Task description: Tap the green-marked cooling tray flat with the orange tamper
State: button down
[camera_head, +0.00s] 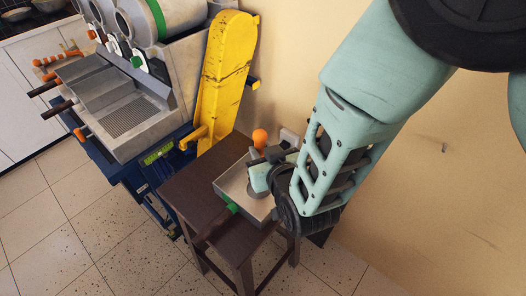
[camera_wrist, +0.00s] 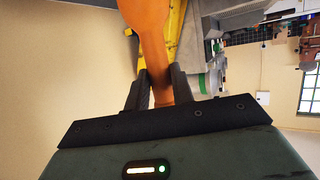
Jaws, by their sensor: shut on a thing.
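The cooling tray (camera_head: 231,184) is a shallow grey metal pan with a green mark (camera_head: 232,208) by its dark handle. It sits on a dark brown stool in the head view. My gripper (camera_head: 267,157) is over the tray's right back part and shut on the orange tamper. The tamper's round orange knob (camera_head: 260,138) sticks up above the fingers. In the wrist view the tamper's orange handle (camera_wrist: 150,38) stands between the two dark fingers of my gripper (camera_wrist: 158,92). My wrist hides part of the tray, and I cannot tell whether the tamper touches it.
The stool's bare top (camera_head: 185,187) shows left of the tray. A yellow conveyor-like part (camera_head: 223,75) and the grey machine (camera_head: 125,105) stand behind and left. The beige wall (camera_head: 305,70) is close behind. Tiled floor (camera_head: 60,235) is free at front left.

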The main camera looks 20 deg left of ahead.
notch_tip(320, 180, down, 5)
jog(key=shift+s+d+f, duration=0.1)
jog(key=shift+d, duration=0.05)
jog(key=shift+w+a+f, duration=0.1)
jog(key=shift+w+a, duration=0.1)
jog(key=shift+a, duration=0.05)
jog(key=shift+s+d, duration=0.1)
jog(key=shift+d, duration=0.05)
jog(key=shift+r+p, duration=1.5)
jog(key=shift+r, duration=1)
jog(key=shift+f+b, duration=0.3)
jog(key=shift+b, duration=0.3)
jog(key=shift+r, duration=0.1)
